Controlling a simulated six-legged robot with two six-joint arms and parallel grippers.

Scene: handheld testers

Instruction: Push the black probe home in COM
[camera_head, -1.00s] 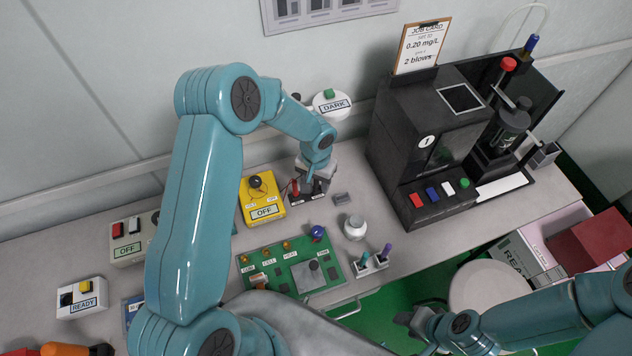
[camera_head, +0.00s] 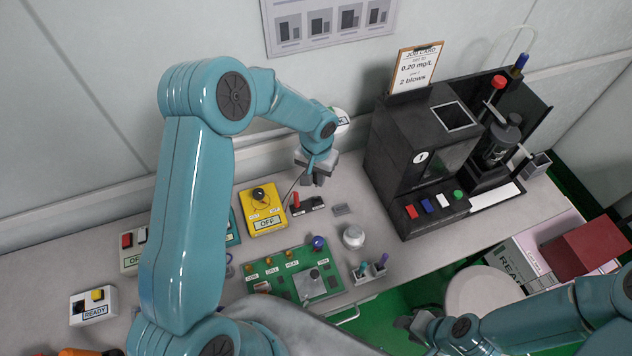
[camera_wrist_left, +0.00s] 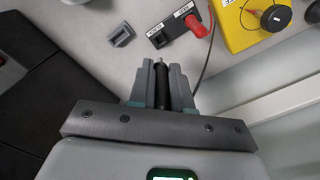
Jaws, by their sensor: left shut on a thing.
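My left gripper (camera_head: 317,181) is shut on the black probe (camera_wrist_left: 162,88), which stands between its fingers with a metal tip showing in the left wrist view. It is held above the bench, behind the black probe holder (camera_head: 313,206). The red probe (camera_head: 296,200) stands in that holder, whose other place looks empty in the left wrist view. The green board (camera_head: 322,284) at the front has several small terminals with labels; one at its left seems to read COM (camera_head: 252,275). The probe is apart from it. My right gripper (camera_head: 412,322) is at the lower right; its jaws are unclear.
A yellow dial box (camera_head: 265,222) marked OFF stands left of the holder. A white round-topped container (camera_head: 353,237) and a small rack (camera_head: 370,272) stand right of the board. A black tester machine (camera_head: 415,165) blocks the right side.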

